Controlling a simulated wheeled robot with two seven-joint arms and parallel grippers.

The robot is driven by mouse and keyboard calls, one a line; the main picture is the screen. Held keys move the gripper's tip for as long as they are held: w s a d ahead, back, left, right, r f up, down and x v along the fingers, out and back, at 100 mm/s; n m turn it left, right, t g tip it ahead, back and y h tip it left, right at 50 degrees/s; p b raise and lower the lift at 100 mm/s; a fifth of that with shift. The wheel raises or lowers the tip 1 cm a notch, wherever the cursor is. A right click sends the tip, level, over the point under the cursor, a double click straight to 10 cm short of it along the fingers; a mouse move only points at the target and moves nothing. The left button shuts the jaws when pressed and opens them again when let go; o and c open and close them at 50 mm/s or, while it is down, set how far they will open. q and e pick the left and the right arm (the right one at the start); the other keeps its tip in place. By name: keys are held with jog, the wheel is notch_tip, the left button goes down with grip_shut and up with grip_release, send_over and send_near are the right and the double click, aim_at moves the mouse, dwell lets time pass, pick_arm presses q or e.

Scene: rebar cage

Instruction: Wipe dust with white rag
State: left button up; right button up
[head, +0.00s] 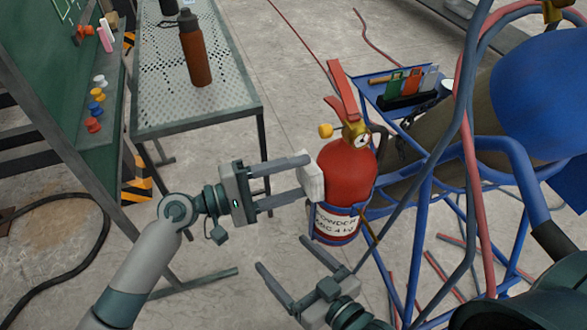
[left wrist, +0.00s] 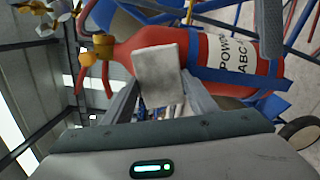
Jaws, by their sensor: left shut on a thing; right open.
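My left gripper (head: 303,177) is shut on the white rag (head: 312,178), a small pale block-like cloth between its fingertips. The rag is at the left side of the red fire extinguisher (head: 346,172); in the left wrist view the rag (left wrist: 159,76) overlaps the extinguisher body (left wrist: 205,58). I cannot tell for sure whether they touch. My right gripper (head: 281,266) is open and empty, low in the head view, below the extinguisher. No dust can be made out on the extinguisher's visible surface.
The extinguisher sits in a blue metal frame (head: 420,215) with a small tool tray (head: 375,80). A perforated metal table (head: 165,110) holds an orange-brown bottle (head: 196,55). A green board (head: 50,75) stands at left. A dark hose and red rods lie on the floor.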

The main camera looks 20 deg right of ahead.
pick_arm(q)
jog(key=shift+s+p, duration=0.3)
jog(key=shift+s, duration=0.55)
jog(key=shift+s+r+p, duration=0.1)
jog(key=shift+s+p, duration=0.45)
jog(key=shift+s, duration=0.2)
jog(key=shift+s+d+p, duration=0.1)
jog(key=shift+s+p, duration=0.25)
jog(key=shift+s, duration=0.55)
jog(key=b, duration=0.1)
send_near(311, 196)
jog(key=shift+w+d, duration=0.1)
jog(key=shift+d, duration=1.25)
